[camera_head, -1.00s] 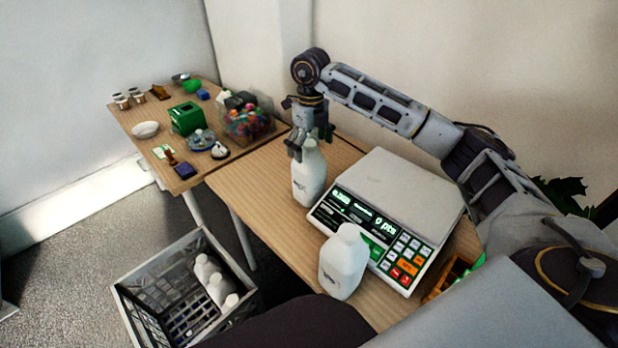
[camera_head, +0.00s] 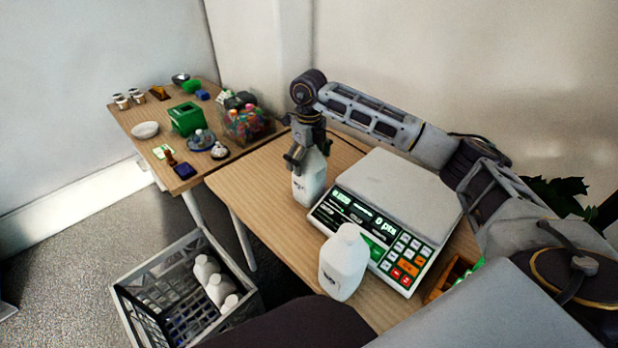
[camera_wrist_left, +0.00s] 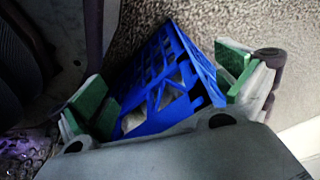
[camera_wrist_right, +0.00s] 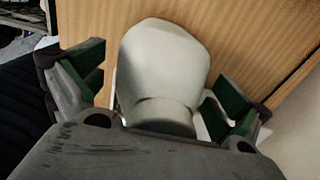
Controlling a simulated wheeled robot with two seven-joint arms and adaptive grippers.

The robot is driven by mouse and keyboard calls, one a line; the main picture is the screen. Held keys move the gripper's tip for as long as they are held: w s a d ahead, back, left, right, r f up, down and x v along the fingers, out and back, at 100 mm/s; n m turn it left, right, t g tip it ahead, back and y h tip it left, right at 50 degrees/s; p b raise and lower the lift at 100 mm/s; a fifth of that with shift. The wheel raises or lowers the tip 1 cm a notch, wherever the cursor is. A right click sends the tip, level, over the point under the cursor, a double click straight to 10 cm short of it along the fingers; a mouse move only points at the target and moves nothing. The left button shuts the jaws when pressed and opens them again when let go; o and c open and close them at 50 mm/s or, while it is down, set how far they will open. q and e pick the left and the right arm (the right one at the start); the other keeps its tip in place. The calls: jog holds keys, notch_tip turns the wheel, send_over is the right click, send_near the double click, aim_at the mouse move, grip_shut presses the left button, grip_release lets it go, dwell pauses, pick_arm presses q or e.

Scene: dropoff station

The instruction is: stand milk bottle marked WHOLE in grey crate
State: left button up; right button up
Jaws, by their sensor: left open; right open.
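A white milk bottle (camera_head: 309,187) stands on the table left of the scale; its dark label is too small to read. My right gripper (camera_head: 309,157) points down over it, open, with its fingers either side of the bottle's top. In the right wrist view the bottle (camera_wrist_right: 165,70) lies between the spread green pads (camera_wrist_right: 158,95). A second white bottle (camera_head: 343,264) stands at the table's front edge, no readable mark. The grey crate (camera_head: 184,246) is on the floor at lower left, with white bottles along its right side. My left gripper (camera_wrist_left: 165,88) is open and empty.
A blue crate (camera_wrist_left: 168,75) shows below my left gripper on the floor. A side table (camera_head: 165,112) at the back left holds a clear bin (camera_head: 247,122) and small items. The left part of the grey crate looks free of bottles.

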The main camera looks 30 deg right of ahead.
jog(key=shift+f, duration=0.3)
pick_arm(q)
jog(key=shift+s, duration=0.15)
jog(key=shift+s, duration=0.15)
pick_arm(e)
jog(key=shift+c, duration=0.4)
jog(key=c, duration=0.8)
jog(key=shift+r, duration=0.1)
jog(key=shift+c, duration=0.2)
